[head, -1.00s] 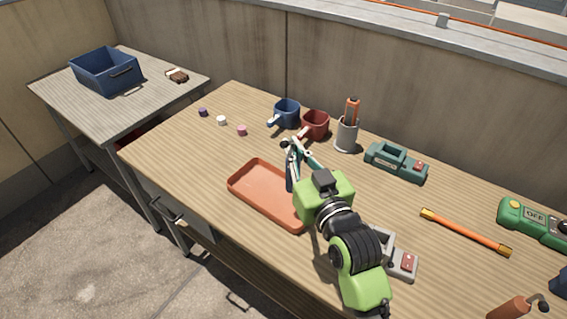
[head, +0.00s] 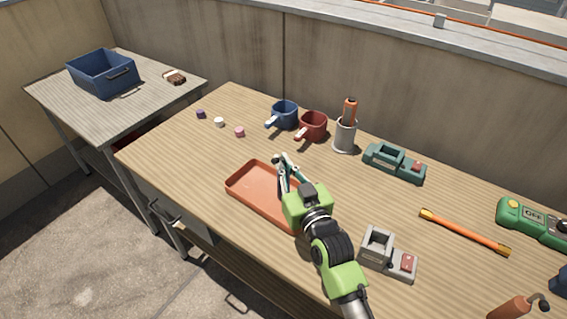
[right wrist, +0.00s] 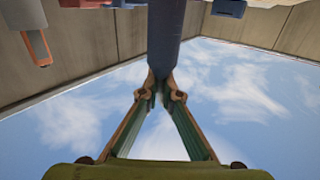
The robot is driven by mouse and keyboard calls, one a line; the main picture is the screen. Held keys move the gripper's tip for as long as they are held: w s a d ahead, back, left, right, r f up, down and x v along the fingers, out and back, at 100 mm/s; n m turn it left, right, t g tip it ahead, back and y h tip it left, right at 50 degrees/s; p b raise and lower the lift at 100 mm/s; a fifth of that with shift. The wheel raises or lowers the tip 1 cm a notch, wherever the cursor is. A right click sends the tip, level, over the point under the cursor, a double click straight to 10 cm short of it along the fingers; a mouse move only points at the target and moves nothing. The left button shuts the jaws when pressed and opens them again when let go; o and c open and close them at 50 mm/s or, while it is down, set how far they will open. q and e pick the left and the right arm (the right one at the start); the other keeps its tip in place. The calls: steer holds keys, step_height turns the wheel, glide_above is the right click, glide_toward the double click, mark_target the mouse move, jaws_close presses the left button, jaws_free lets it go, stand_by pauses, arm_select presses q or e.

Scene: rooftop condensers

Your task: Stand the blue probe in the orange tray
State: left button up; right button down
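The orange tray (head: 240,195) lies on the wooden table. My right gripper (head: 281,163) is over the tray's right part. It is shut on the blue probe, a dark blue shaft (head: 283,182) that hangs roughly upright below the fingertips. In the right wrist view, which appears upside down, the fingertips (right wrist: 160,88) pinch one end of the blue probe (right wrist: 165,35), and the shaft runs out of the top of the picture. The probe's lower end is hidden, so I cannot tell whether it touches the tray. My left gripper is not in view.
Behind the tray stand a blue mug (head: 285,114), a red mug (head: 314,125) and a grey cup (head: 345,137) holding an orange tool. A grey dock (head: 377,250) is right of my arm.

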steer(key=shift+f, duration=0.15)
steer(key=c, duration=2.3)
jaws_free()
steer(key=shift+r, duration=0.25)
steer(key=v, duration=1.2)
steer(key=shift+b, duration=0.35)
